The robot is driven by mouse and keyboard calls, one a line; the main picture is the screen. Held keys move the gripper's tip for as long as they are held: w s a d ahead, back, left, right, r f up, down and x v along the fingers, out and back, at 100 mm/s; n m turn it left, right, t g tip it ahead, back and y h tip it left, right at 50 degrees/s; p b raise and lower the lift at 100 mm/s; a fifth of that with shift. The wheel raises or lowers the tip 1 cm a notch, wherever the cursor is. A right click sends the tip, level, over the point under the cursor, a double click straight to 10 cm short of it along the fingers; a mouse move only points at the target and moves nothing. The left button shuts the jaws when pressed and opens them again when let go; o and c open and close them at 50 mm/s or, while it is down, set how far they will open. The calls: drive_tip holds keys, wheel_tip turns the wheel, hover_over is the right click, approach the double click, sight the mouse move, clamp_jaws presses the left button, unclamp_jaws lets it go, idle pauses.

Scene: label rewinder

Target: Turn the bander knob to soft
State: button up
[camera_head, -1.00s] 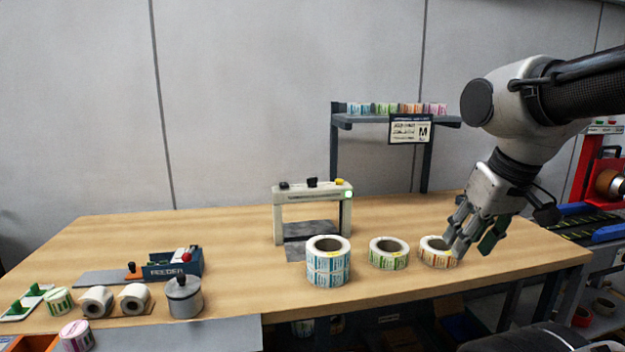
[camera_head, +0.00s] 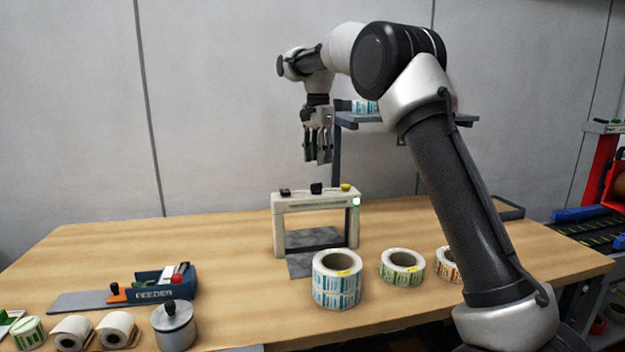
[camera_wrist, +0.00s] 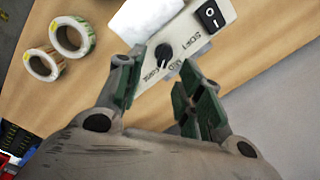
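The bander (camera_head: 315,202) is a pale arch standing on the table, with a black knob (camera_head: 316,188) on top in the middle. In the wrist view the knob (camera_wrist: 163,54) is round and black with a light pointer mark, and SOFT and MID are printed beside it on the panel; a third word is hard to read. I cannot tell surely which word the pointer faces. My gripper (camera_head: 318,158) hangs fingers-down above the bander, clear of it. In the wrist view my gripper (camera_wrist: 158,84) is open and empty, its green-padded fingers apart on either side below the knob.
A rocker switch (camera_wrist: 211,15) sits near the knob, and a yellow button (camera_head: 346,187) is at the bander's right. Label rolls (camera_head: 337,280) stand in front. A shelf (camera_head: 360,117) rises close behind. The feeder (camera_head: 155,290) is at the left.

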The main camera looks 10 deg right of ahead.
sight(316, 188)
drive_tip(key=shift+w+a+f, duration=0.25)
drive_tip(key=shift+w+f, duration=0.1)
drive_tip(key=shift+w, duration=0.05)
drive_tip(key=shift+f, duration=0.35)
wheel_tip(316, 188, down, 7)
drive_tip(key=shift+r, duration=0.1)
clamp_jaws()
